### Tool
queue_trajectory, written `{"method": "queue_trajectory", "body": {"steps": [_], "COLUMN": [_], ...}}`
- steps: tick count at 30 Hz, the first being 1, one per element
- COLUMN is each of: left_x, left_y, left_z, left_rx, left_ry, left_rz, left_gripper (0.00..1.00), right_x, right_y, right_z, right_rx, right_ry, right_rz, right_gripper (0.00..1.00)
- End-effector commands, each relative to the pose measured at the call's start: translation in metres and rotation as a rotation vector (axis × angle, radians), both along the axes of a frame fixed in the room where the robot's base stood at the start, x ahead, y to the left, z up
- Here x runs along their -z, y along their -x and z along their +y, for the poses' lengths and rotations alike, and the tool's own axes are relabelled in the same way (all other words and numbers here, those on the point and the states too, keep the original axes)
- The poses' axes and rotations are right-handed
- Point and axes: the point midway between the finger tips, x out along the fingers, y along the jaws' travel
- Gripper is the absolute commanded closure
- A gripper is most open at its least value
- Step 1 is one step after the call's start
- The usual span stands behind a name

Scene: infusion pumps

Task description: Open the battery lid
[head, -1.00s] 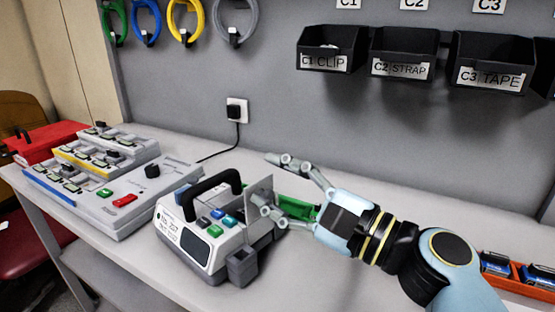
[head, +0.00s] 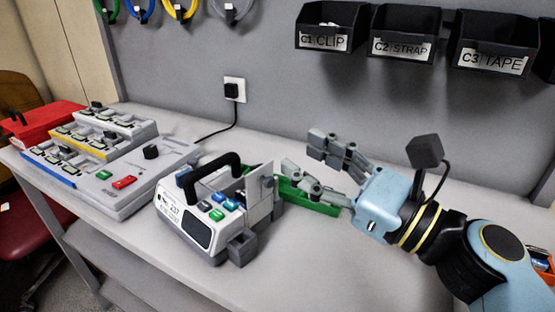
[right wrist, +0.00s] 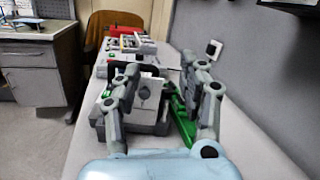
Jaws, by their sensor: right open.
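The infusion pump (head: 178,226) is white and grey, with a black handle and coloured buttons, and stands on the bench. A grey upright panel, seemingly the battery lid (head: 262,186), stands at its right end. In the right wrist view the lid (right wrist: 147,93) shows as a pale plate with a small dark knob. I cannot tell how far it is swung. My right gripper (head: 301,153) is open and empty, to the right of the lid and apart from it. In the right wrist view its fingers (right wrist: 160,68) frame the pump's end. My left gripper is not in view.
A green tray (head: 318,207) lies behind and below my right gripper. A grey control console (head: 103,190) and red case (head: 45,124) stand to the left. An orange tray (head: 543,270) with batteries is at far right. The front of the bench is clear.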

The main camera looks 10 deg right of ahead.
Motion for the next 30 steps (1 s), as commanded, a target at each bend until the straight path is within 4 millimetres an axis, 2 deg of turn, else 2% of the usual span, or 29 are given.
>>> {"method": "queue_trajectory", "body": {"steps": [1, 3, 5, 7, 11, 22, 30], "left_x": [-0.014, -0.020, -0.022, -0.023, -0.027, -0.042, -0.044], "left_y": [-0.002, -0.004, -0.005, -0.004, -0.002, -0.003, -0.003], "left_z": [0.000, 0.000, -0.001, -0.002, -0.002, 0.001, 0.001], "left_rx": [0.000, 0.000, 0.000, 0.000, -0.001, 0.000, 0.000], "left_ry": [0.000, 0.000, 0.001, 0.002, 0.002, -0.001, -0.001], "left_rz": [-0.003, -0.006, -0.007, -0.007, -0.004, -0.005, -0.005], "left_gripper": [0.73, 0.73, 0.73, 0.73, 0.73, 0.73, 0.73], "right_x": [0.017, 0.038, 0.050, 0.056, 0.056, 0.057, 0.059], "right_y": [0.020, 0.040, 0.052, 0.056, 0.044, -0.009, -0.023], "right_z": [-0.014, -0.026, -0.029, -0.029, -0.018, 0.028, 0.041], "right_rx": [-0.006, -0.009, -0.016, -0.016, -0.014, -0.017, -0.017], "right_ry": [-0.049, -0.081, -0.068, -0.058, -0.059, -0.057, -0.053], "right_rz": [0.109, 0.199, 0.233, 0.247, 0.246, 0.247, 0.246], "right_gripper": [0.58, 0.58, 0.58, 0.58, 0.58, 0.58, 0.58]}}
